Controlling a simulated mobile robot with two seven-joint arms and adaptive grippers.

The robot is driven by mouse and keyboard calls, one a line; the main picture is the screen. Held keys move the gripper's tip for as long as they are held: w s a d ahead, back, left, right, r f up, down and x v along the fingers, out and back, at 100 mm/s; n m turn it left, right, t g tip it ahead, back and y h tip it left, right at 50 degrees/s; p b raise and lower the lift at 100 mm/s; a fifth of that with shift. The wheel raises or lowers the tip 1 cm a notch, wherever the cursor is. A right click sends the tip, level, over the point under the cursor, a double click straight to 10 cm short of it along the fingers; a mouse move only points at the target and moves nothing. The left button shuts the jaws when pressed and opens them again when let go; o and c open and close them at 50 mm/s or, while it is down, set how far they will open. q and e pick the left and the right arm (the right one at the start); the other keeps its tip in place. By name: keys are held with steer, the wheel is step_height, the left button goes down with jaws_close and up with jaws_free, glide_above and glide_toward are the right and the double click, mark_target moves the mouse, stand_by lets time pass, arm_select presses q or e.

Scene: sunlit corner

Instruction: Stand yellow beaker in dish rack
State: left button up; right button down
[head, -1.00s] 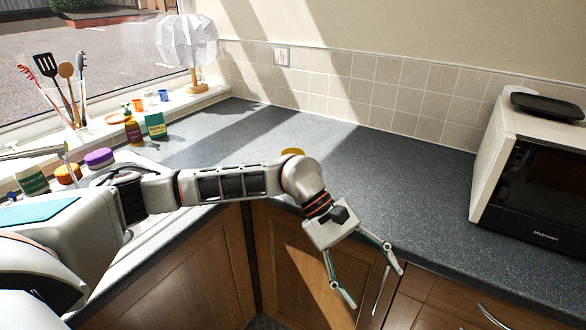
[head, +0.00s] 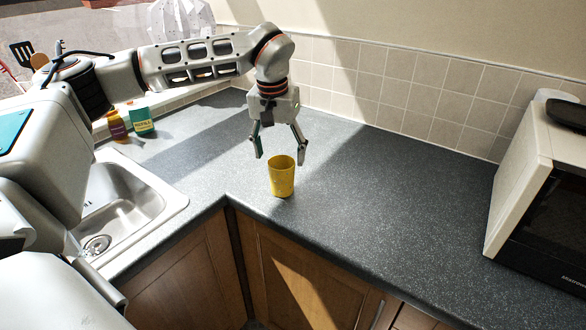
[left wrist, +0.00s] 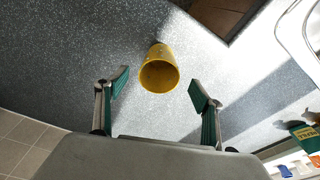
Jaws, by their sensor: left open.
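The yellow beaker (head: 282,178) stands upright on the grey worktop, near the inner corner of the counter. It also shows in the left wrist view (left wrist: 159,73), with its open mouth towards the camera. My left gripper (head: 280,160) points down, with its fingers spread and nothing between them. It is just above and behind the beaker in the head view. In the left wrist view the open fingertips (left wrist: 158,84) lie to either side of the beaker's rim, apart from it. My right gripper is not in view. I see no dish rack in these frames.
A steel sink (head: 135,200) is at the left. A microwave (head: 540,195) with a black tray (head: 568,112) on top stands at the right. The worktop right of the beaker is clear.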

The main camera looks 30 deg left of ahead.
mark_target(282, 173)
arm_select(q)
step_height(282, 173, down, 3)
steer(key=shift+a+r, duration=0.1)
steer(key=f, duration=0.2)
steer(key=w+f, duration=0.1)
steer(key=f, duration=0.1)
steer(key=shift+f+b, duration=0.15)
steer(key=shift+b, duration=0.25)
steer(key=shift+w+f, duration=0.1)
steer(key=shift+f, duration=0.15)
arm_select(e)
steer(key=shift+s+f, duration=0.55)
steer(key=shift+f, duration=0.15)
arm_select(q)
steer(key=shift+c, duration=0.2)
steer(key=c, duration=1.2)
steer(key=shift+c, duration=0.4)
steer(key=shift+r, duration=0.15)
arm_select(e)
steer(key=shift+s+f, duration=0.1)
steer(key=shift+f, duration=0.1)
